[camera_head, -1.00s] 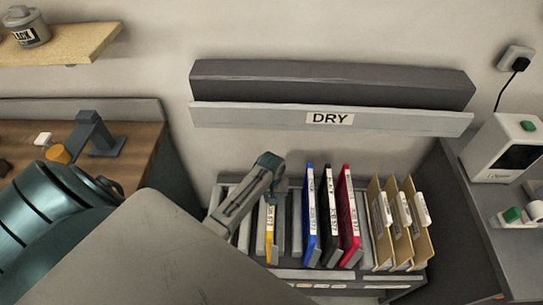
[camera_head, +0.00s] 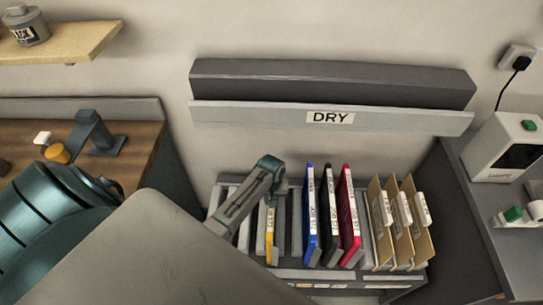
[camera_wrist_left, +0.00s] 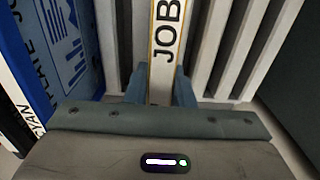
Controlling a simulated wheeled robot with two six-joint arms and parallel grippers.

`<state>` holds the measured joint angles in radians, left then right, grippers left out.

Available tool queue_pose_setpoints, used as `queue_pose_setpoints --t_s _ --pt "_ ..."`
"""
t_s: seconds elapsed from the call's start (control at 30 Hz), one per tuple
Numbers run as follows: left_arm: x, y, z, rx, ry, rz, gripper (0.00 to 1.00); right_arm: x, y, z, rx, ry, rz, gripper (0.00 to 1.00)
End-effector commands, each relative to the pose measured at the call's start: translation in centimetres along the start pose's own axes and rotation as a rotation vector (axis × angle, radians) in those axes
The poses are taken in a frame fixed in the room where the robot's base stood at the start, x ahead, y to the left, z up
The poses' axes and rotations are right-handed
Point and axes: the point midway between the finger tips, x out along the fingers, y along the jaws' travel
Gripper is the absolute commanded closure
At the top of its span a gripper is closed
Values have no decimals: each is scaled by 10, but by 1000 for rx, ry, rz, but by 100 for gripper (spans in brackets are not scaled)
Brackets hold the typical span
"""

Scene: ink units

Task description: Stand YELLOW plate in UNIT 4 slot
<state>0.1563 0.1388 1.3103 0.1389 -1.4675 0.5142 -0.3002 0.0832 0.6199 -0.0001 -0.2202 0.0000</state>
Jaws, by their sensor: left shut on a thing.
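The yellow plate (camera_head: 270,237), with a white JOB label, stands upright in the slotted rack, left of the blue plate (camera_head: 310,215). My left gripper (camera_head: 272,193) reaches it from above and hides part of its top. In the left wrist view my left gripper (camera_wrist_left: 160,90) has a finger on each side of the plate's labelled edge (camera_wrist_left: 165,40) and is shut on it. I cannot read the UNIT 4 marking; my arm covers part of the rack's front. My right gripper is not in view.
The rack (camera_head: 315,276) also holds a black plate (camera_head: 329,218), a red plate (camera_head: 349,218) and several tan folders (camera_head: 384,225) on the right. The DRY ledge (camera_head: 270,116) runs above and behind it. Slots between grey dividers flank the yellow plate.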

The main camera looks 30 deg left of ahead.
Motion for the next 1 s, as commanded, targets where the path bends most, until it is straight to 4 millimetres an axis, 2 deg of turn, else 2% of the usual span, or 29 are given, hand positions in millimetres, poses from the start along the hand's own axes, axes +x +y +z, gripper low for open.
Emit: queue_pose_setpoints --t_s 0.3,0.33,0.43,0.47,0.77,0.87,1.0 --pt "2 0 0 0 0 0 100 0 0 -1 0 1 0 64" --pt "2 0 0 0 0 0 76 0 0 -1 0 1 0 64" --pt "2 0 0 0 -1 0 57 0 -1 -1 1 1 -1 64" --pt "2 0 0 0 -1 0 53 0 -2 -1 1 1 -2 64" --pt "2 0 0 0 -1 0 53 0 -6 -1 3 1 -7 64" --pt "-5 0 0 0 0 0 53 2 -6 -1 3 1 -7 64" --pt "-25 0 0 1 2 1 53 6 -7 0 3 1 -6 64"
